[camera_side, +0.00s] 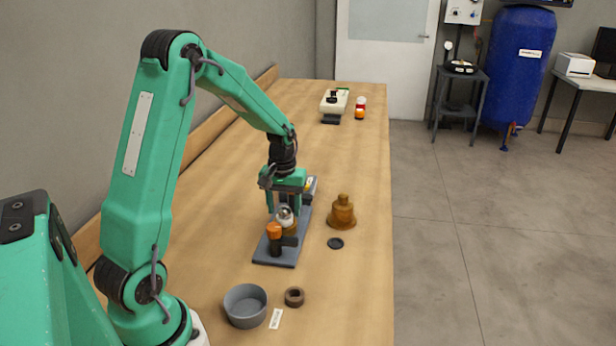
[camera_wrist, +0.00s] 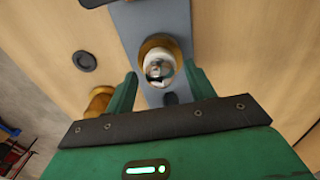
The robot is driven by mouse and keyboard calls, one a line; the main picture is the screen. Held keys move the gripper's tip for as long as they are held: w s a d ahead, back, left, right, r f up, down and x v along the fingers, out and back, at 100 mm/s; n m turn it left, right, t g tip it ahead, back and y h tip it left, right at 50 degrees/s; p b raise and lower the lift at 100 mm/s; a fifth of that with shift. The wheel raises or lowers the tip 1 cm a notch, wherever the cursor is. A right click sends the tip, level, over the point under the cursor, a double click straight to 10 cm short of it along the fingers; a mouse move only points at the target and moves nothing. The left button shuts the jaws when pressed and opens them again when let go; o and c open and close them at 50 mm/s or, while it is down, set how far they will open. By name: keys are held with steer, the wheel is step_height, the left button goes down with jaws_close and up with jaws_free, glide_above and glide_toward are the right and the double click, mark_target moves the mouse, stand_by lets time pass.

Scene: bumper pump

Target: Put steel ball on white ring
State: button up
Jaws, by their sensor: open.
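The shiny steel ball (camera_side: 284,213) is at the top of a brass-coloured post on the grey base plate (camera_side: 277,256). In the wrist view the steel ball (camera_wrist: 156,70) sits inside the pale outline of the white ring (camera_wrist: 160,55), which lies on the brass part (camera_wrist: 160,42). The ball looks to rest on the ring, though contact is hard to see. My gripper (camera_side: 285,207) is open around the ball; in the wrist view its two fingers (camera_wrist: 158,78) stand on either side with gaps.
An orange-capped dark post (camera_side: 274,231) stands beside the ball on the plate. An amber bell-shaped part (camera_side: 341,213) and a black disc (camera_side: 335,243) lie to the right. A grey bowl (camera_side: 245,306) and brown ring (camera_side: 294,297) are in front.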

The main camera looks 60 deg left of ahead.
mark_target(284, 206)
step_height(284, 206, up, 13)
steer(key=shift+f, duration=0.2)
stand_by(0.4)
stand_by(0.5)
steer(key=s+d+r+m+t, duration=0.2)
steer(key=s+d+m, duration=0.2)
steer(key=s+d, duration=0.4)
steer(key=s+d+r+m+t, duration=0.3)
steer(key=s+d+m, duration=0.2)
steer(key=d, duration=0.5)
steer(key=s, duration=0.2)
steer(key=shift+s+d+r+t, duration=0.2)
steer(key=shift+s+t, duration=0.1)
steer(key=shift+s, duration=0.1)
